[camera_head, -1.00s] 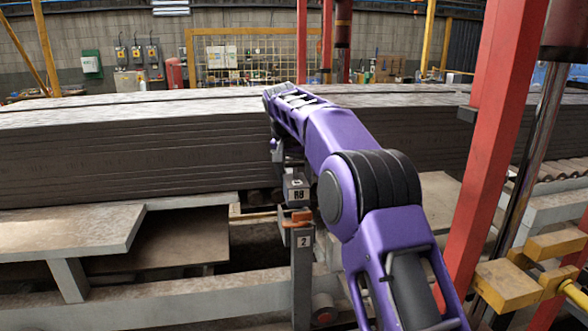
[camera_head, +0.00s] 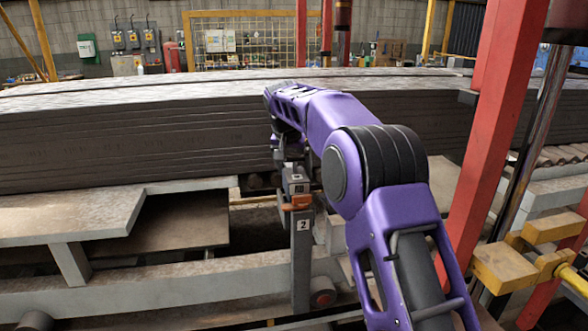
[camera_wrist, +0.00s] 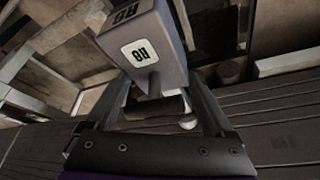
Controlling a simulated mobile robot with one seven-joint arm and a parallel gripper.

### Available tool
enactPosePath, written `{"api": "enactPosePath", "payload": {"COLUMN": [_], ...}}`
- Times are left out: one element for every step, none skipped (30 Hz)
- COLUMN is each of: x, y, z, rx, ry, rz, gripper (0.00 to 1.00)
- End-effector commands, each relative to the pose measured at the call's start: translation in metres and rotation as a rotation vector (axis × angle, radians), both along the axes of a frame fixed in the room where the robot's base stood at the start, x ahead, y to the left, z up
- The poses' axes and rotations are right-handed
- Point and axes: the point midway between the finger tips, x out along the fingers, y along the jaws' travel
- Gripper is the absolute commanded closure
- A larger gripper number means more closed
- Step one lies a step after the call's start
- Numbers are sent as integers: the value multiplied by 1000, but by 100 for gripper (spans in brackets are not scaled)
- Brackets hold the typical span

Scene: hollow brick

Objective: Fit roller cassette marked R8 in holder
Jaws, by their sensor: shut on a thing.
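The roller cassette (camera_head: 296,185) is a grey block with white labels, reading R8 in the wrist view (camera_wrist: 160,45). My gripper (camera_wrist: 155,108) is shut on its dark handle, with a finger at each side. In the head view my gripper (camera_head: 292,160) is just above the cassette, partly hidden by my arm. The holder (camera_head: 302,260) is a grey upright post with a label 2 and an orange part (camera_head: 297,203) at its top. The cassette is upright right at the orange part; whether it is seated or only close above cannot be told.
A long stack of dark boards (camera_head: 130,145) lies behind the holder. A grey ledge (camera_head: 70,215) stands at the left. A red column (camera_head: 490,130) and yellow blocks (camera_head: 510,262) stand at the right. A grey beam (camera_head: 150,285) runs low in front.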

Motion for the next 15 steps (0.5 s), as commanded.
{"api": "enactPosePath", "payload": {"x": [0, 0, 0, 0, 0, 0, 0, 0, 0, 0, 0, 0, 0, 0, -1], "y": [0, 0, 0, 0, 0, 0, 0, 0, 0, 0, 0, 1, 1, 1, 1], "z": [2, 2, 2, 2, 2, 2, 1, 1, 1, 0, -1, -2, -2, -3, -5], "rx": [1, 1, 1, 1, 1, 1, 1, 1, 1, 1, 1, 1, 1, 1, 1], "ry": [-2, -3, -3, -3, -2, -2, -2, -2, -2, -2, -2, -2, -2, -2, -2], "rz": [5, 4, 4, 4, 4, 4, 4, 4, 4, 4, 4, 4, 4, 4, 4], "gripper": [100, 100, 100, 100, 100, 100, 100, 100, 100, 100, 100, 100, 100, 100, 100]}}
